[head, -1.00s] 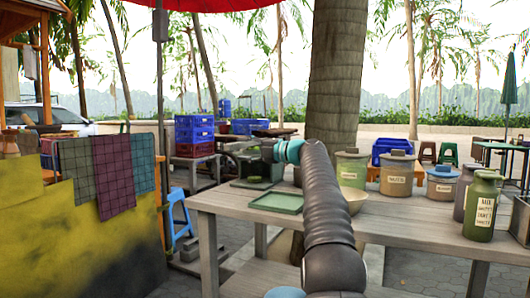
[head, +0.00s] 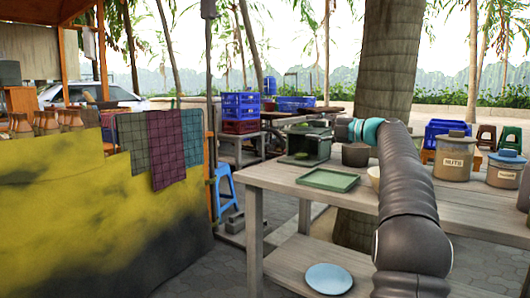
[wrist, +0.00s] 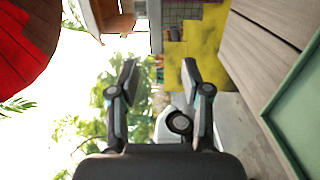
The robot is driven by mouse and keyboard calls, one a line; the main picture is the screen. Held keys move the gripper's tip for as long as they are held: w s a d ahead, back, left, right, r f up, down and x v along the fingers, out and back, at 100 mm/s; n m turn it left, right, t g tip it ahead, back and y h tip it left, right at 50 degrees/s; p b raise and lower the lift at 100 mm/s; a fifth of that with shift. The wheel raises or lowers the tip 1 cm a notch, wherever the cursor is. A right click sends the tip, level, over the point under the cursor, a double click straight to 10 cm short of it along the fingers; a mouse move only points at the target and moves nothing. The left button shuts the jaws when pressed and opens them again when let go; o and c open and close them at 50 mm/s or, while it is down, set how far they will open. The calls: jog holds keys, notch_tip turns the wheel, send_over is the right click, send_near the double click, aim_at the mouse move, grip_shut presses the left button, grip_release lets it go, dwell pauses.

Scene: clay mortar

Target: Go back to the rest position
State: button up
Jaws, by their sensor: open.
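My arm reaches out over the wooden table (head: 285,183) in the head view, its far end above the back of the tabletop. My gripper (wrist: 160,78) shows in the wrist view with its two fingers spread apart and nothing between them. In the head view my gripper is too small and partly hidden to make out well. A dark brown pot (head: 355,156) stands on the table just below the arm's end. A cream bowl (head: 373,177) is partly hidden behind the arm.
A green tray (head: 328,180) lies on the table; its edge also shows in the wrist view (wrist: 298,110). Labelled jars (head: 454,160) stand to the right. A green box (head: 307,146) is at the back left. A blue plate (head: 329,279) lies on the lower shelf. A yellow-black stall front (head: 90,225) is left.

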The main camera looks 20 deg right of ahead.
jog(key=shift+a, duration=0.1)
jog(key=s+a+f+m+g+h+p, duration=0.2)
jog(key=s+a+f+m+g, duration=0.1)
jog(key=s+a+m, duration=0.6)
jog(key=s+a+f+m+g+h+p, duration=0.35)
jog(key=s+a, duration=0.35)
jog(key=a, duration=0.5)
jog(key=s+a+f+m+g+h+p, duration=0.1)
jog(key=s+f+m, duration=0.5)
jog(key=s, duration=0.8)
jog(key=s+a+f+m+g+h+p, duration=0.1)
jog(key=s+a+f+m+h+p, duration=0.1)
jog(key=s+f+m, duration=0.5)
jog(key=s+f+h+p, duration=0.1)
jog(key=s+f+h, duration=0.1)
jog(key=s+f, duration=0.2)
jog(key=shift+s+f, duration=0.3)
jog(key=shift+s, duration=1.3)
